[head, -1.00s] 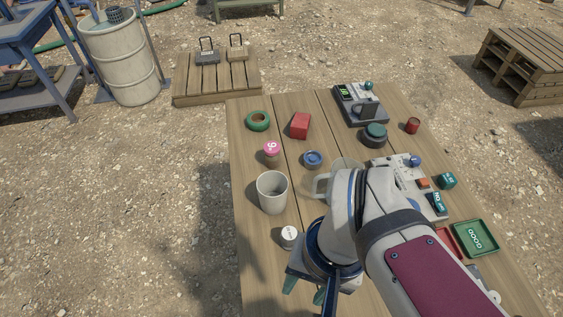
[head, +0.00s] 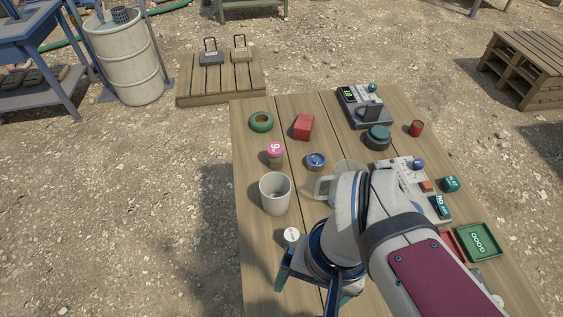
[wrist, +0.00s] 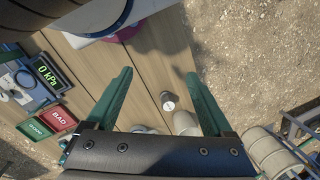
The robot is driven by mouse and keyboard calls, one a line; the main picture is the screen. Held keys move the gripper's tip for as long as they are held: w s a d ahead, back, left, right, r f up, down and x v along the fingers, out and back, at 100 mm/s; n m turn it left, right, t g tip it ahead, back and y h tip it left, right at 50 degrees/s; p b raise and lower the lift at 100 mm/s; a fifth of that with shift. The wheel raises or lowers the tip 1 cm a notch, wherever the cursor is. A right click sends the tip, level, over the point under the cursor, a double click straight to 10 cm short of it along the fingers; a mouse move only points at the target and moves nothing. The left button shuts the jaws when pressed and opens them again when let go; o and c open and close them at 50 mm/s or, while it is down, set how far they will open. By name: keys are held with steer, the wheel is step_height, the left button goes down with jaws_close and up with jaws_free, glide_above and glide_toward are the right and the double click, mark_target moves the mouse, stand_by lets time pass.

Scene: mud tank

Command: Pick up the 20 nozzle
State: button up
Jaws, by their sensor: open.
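A small nozzle with a white labelled top (head: 291,236) stands upright on the wooden table (head: 256,262), just left of my wrist in the head view. It also shows between my fingers in the wrist view (wrist: 167,102); its label is too small to read, so I cannot tell whether it is the 20. A pink-topped nozzle (head: 275,150) stands farther back, its label unclear. A round blue-topped piece (head: 316,161) is right of it. My gripper (wrist: 158,74) is open and empty, with its green fingers apart. It also shows low in the head view (head: 312,287).
A pale cup (head: 275,193) stands behind the white-topped nozzle. A clear jug (head: 325,187) is partly hidden by my arm. A green ring (head: 261,121), a red block (head: 304,127), a gauge device (head: 364,107) and a green GOOD tray (head: 478,241) also occupy the table.

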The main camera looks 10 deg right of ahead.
steer(key=n+t+h, duration=0.8)
steer(key=n+h, duration=0.5)
steer(key=n, duration=1.8)
glide_toward(284, 239)
steer(key=x, duration=0.9)
steer(key=shift+w+d+f, duration=0.1)
steer(key=shift+d, duration=0.05)
steer(key=x, duration=0.5)
steer(key=shift+d+f, duration=0.2)
steer(key=shift+d, duration=0.25)
jaws_close()
